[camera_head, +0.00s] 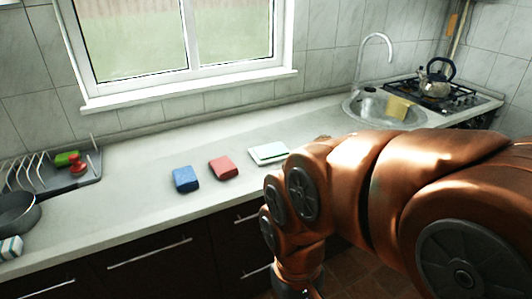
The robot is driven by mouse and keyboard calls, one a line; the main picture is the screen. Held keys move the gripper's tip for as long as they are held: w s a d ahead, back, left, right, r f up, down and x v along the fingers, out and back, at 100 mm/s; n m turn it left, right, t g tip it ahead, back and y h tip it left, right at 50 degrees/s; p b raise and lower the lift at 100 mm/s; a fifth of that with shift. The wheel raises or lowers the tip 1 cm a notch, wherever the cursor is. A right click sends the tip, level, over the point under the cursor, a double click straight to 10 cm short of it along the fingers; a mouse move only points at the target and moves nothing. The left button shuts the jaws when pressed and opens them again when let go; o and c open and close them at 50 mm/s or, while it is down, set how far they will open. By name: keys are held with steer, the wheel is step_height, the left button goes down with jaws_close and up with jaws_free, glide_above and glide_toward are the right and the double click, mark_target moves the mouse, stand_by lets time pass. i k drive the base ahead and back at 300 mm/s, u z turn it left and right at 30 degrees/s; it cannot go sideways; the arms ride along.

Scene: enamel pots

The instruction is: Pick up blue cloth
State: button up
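The blue cloth (186,179) is a small folded block lying flat on the counter, left of the middle of the view. A red cloth (223,168) of similar size lies just to its right, with a small gap between them. My orange arm fills the right and lower right of the view and reaches down in front of the counter. My gripper is not clearly visible; the arm's lower end runs out at the bottom edge. Nothing touches the blue cloth.
The light counter (120,206) is bare around the cloths. A pale, flat object (268,153) lies right of the red cloth. A dish rack (90,178) with red and green items and a dark pan (17,214) stand left. A sink (352,107), faucet and kettle (435,85) are at right.

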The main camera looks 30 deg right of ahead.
mark_target(185, 178)
steer(key=z, duration=0.2)
steer(key=k, duration=0.35)
steer(key=u, duration=2.05)
steer(key=i, duration=1)
steer(key=z, duration=0.4)
steer(key=i, duration=0.75)
steer(key=z, duration=1.1)
steer(key=i, duration=0.35)
steer(key=z, duration=0.25)
